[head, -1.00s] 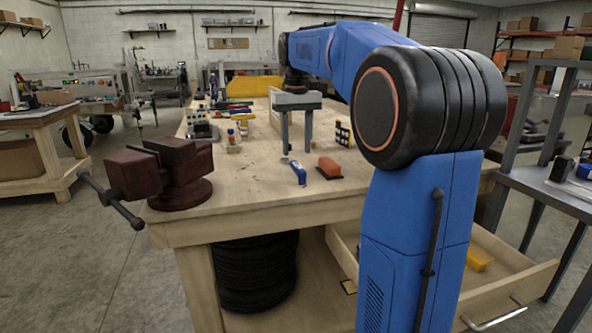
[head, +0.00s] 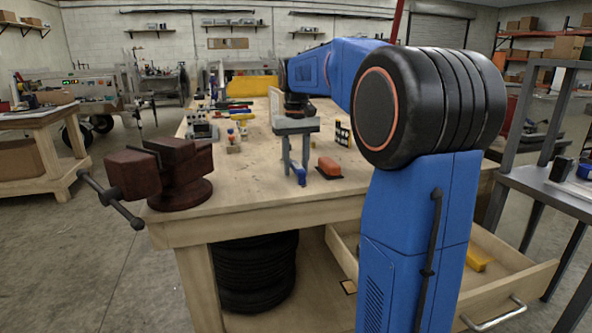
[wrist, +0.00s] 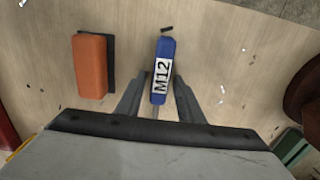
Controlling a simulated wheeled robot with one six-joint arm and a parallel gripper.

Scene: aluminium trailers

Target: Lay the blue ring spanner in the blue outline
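The blue ring spanner (wrist: 163,62) appears as a blue grip with a white M12 label. In the wrist view a thin metal part runs from it back under my gripper. In the head view it (head: 299,177) lies on the workbench near the front edge, partly hidden by a finger. My gripper (wrist: 159,84) points down over it, open, with one finger on each side and gaps visible. In the head view my gripper (head: 297,168) is low over the bench. Whether the fingers touch the wood is unclear. I cannot make out a blue outline in either view.
An orange block on a dark base (head: 328,167) lies close beside the spanner; it also shows in the wrist view (wrist: 90,66). A dark red vise (head: 178,172) stands at the bench's left corner. An open drawer (head: 505,275) juts out below right. Bottles and tools stand farther back.

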